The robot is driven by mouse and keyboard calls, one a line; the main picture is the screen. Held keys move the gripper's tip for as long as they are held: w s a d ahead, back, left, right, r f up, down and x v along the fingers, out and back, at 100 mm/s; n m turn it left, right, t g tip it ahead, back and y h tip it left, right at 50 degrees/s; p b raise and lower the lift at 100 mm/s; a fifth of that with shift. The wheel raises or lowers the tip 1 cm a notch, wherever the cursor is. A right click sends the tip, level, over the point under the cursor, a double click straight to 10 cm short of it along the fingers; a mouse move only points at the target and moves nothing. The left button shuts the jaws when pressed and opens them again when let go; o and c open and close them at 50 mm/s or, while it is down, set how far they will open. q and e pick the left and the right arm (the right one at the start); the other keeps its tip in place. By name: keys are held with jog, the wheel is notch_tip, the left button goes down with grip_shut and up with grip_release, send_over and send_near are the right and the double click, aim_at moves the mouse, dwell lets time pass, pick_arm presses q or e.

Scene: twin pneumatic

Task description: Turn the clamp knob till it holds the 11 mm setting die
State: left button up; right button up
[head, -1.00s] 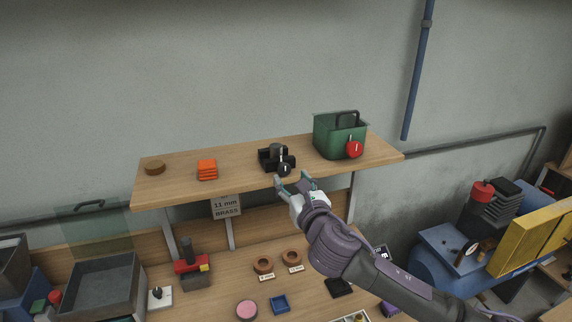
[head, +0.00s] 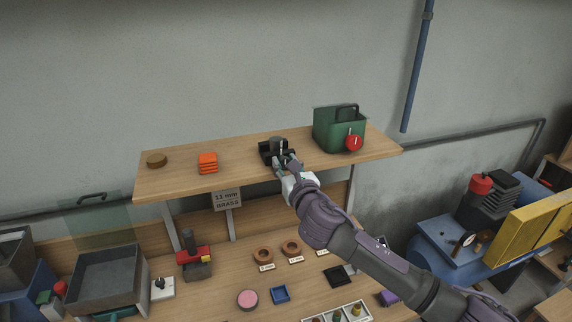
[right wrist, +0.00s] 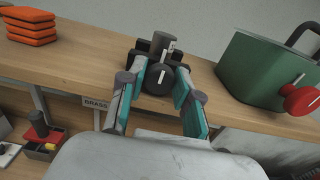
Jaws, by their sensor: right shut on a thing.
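The clamp, a black block (head: 264,153), stands on the wooden shelf. A dark grey cylinder with a pale mark, which looks like the setting die (right wrist: 160,43), stands upright in it. The round black clamp knob (right wrist: 160,80) faces me at the front, with a white pointer line upright or slightly tilted. My right gripper (head: 283,163) is shut on the knob; in the right wrist view its teal-padded fingers (right wrist: 162,86) lie on both sides of it. In the head view the gripper hides most of the knob. My left gripper is not in view.
A green bin (head: 328,131) with a red knob (head: 354,143) stands right of the clamp.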

jog(key=shift+m, duration=1.4)
grip_shut()
jog(key=o, duration=1)
grip_release()
jog(key=v, duration=1.2)
